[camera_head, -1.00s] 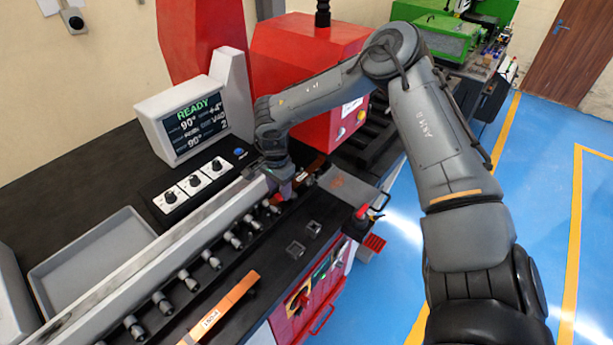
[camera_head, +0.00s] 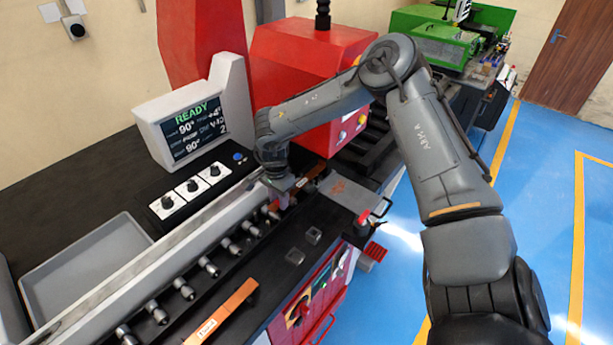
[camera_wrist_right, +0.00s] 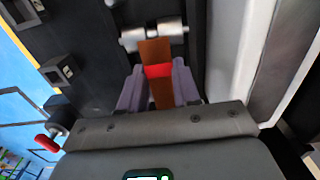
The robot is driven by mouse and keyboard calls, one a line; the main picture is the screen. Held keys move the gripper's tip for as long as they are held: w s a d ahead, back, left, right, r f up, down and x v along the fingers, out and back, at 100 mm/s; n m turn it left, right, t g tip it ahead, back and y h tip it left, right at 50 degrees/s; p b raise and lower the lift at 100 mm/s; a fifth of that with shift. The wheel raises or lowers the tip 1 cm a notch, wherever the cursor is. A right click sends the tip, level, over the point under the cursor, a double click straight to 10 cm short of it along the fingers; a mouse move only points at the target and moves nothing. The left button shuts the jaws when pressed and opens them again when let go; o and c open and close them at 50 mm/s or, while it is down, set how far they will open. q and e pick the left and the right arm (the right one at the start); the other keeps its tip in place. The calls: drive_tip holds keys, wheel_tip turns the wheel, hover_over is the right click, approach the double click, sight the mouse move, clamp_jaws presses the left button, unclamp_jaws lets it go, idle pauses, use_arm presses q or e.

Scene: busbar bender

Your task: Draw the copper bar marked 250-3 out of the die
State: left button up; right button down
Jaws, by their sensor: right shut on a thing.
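My right gripper (camera_head: 284,197) is low over the bender bed, beside the far end of the row of rollers. In the right wrist view its two purple-grey fingers (camera_wrist_right: 158,74) are shut on a copper bar (camera_wrist_right: 155,50) with a red band across it. The bar's upper end in that view reaches a pale metal roller (camera_wrist_right: 135,38). No marking on it is readable. In the head view a copper-brown strip (camera_head: 312,172) shows just behind the gripper; I cannot tell whether it is the same bar. The die is not clearly distinguishable. My left gripper is not in view.
A labelled orange bar (camera_head: 230,309) lies on the black bed nearer me. A pale rail (camera_head: 150,272) runs beside several rollers (camera_head: 208,267). A grey plate (camera_head: 345,193) and red-topped lever (camera_head: 363,220) stand right of the gripper. The red machine housing (camera_head: 300,70) rises behind.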

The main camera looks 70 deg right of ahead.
drive_tip(key=shift+r, duration=0.25)
drive_tip(key=shift+r+p, duration=0.3)
drive_tip(key=shift+p, duration=0.05)
drive_tip(key=shift+r+p, duration=0.5)
drive_tip(key=shift+r, duration=0.3)
drive_tip(key=shift+s, duration=0.1)
